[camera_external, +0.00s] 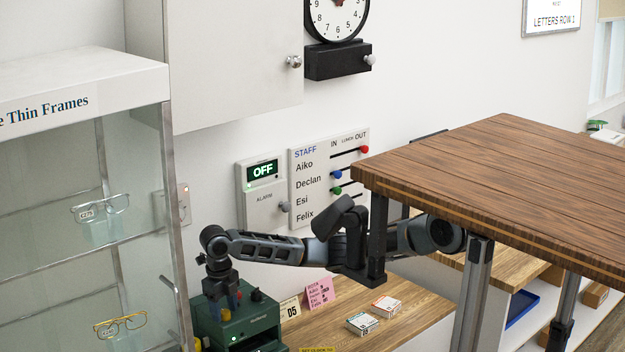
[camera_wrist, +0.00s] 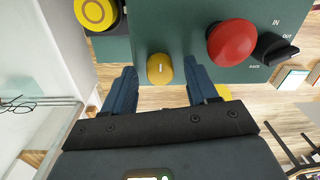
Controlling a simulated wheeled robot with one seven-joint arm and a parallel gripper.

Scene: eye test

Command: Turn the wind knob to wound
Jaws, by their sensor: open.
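A round yellow knob (camera_wrist: 160,69) with a short pale mark sits on the green machine (camera_wrist: 165,30), which also shows below my arm in the external view (camera_external: 262,322). No "wind" or "wound" lettering is legible, so I cannot tell for sure that this is the wind knob. My gripper (camera_wrist: 159,82) is open, with one blue finger on each side of the yellow knob in the wrist view. I cannot tell whether they touch it. In the external view my gripper (camera_external: 223,300) points down at the machine, which partly hides behind it.
A red mushroom button (camera_wrist: 232,42) and a black IN/OUT/BACK switch (camera_wrist: 275,48) stand right of the yellow knob. A yellow ringed button (camera_wrist: 95,12) is at upper left. A glass cabinet (camera_external: 172,230) stands close left; a wooden table (camera_external: 500,185) is at right.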

